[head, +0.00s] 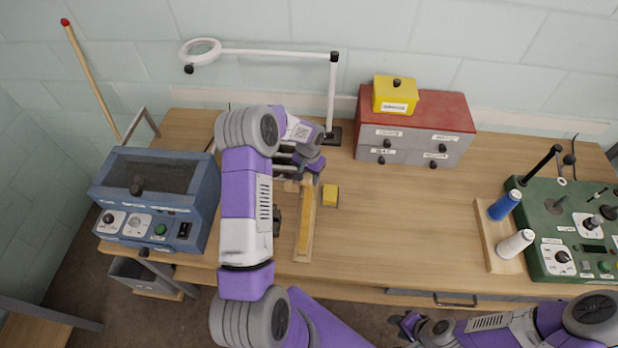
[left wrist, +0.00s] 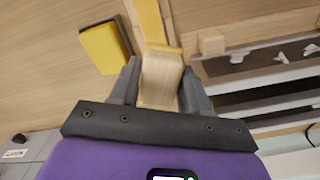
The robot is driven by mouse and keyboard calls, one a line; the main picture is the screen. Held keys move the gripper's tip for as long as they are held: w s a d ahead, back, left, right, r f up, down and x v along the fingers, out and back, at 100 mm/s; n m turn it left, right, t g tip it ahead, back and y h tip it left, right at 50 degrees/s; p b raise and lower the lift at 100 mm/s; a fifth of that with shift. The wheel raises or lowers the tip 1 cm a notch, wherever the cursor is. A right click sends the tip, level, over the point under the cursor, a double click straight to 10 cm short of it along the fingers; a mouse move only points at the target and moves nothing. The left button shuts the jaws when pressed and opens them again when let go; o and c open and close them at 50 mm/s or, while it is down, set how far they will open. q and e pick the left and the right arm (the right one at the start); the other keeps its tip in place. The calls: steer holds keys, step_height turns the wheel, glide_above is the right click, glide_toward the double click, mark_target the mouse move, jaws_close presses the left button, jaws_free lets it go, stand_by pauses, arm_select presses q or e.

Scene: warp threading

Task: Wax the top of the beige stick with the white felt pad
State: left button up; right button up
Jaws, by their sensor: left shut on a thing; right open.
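My left gripper (head: 296,178) is shut on a pale wooden block (left wrist: 160,80); its far edge looks yellow. I take it as the felt pad's grip; no white felt face shows. The long stick (head: 305,222) lies on a light wooden base (head: 302,258), pointing away from me; its top looks yellow. It also shows in the left wrist view (left wrist: 150,20), just beyond the held block. I cannot tell whether they touch. My right gripper (head: 408,324) is open and empty at the table's front.
A blue machine (head: 158,200) stands at the left. A white lamp (head: 333,100) and a red-topped drawer box (head: 415,125) with a yellow box (head: 395,95) stand behind. Thread spools (head: 515,243) and a green panel (head: 575,225) are at the right. The table's middle right is clear.

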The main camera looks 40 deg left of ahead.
arm_select(q)
steer(key=shift+w+r+p, duration=0.15)
steer(key=shift+r+p, duration=0.2)
steer(key=shift+r, duration=0.5)
steer(key=shift+r+p, duration=0.5)
steer(key=shift+r, duration=0.5)
